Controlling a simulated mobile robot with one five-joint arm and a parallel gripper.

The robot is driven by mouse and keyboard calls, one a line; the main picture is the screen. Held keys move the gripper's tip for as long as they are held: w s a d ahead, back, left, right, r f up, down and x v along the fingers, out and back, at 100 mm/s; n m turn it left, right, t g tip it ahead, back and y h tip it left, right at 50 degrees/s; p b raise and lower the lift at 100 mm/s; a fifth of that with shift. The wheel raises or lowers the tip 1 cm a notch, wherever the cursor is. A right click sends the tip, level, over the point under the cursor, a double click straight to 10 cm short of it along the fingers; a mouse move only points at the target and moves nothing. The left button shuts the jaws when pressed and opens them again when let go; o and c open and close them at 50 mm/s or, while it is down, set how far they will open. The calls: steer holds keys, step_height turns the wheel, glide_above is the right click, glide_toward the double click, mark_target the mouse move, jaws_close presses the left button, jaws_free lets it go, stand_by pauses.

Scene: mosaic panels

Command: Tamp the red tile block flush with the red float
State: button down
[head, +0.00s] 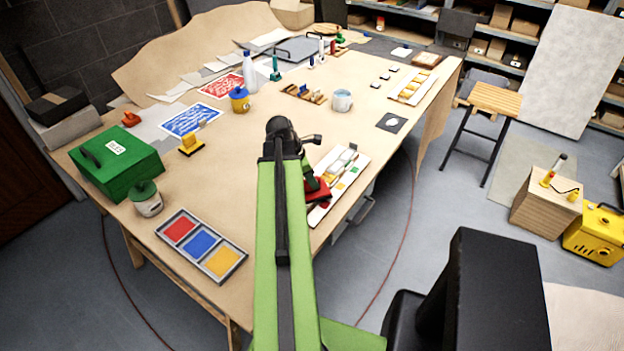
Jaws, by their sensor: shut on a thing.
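The red float (318,191) is low over the near left side of a pale mosaic panel (320,210). I cannot tell whether its underside touches the panel. My gripper (307,168) is mostly hidden behind my own green arm and is shut on the float's upper part. Whether the red block stands proud of the panel is too small to tell. Anything under the float is hidden.
A white mug (341,100) and a wooden rack (303,94) stand beyond the panel. A second panel (413,88) lies further right. A tray of red, blue and yellow squares (243,262) and a green box (117,163) are at the left. The table's right edge is close to the panel.

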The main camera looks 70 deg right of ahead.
stand_by(0.5)
step_height(320, 180, up, 7)
steer(key=p, duration=0.7)
steer(key=shift+f, duration=0.15)
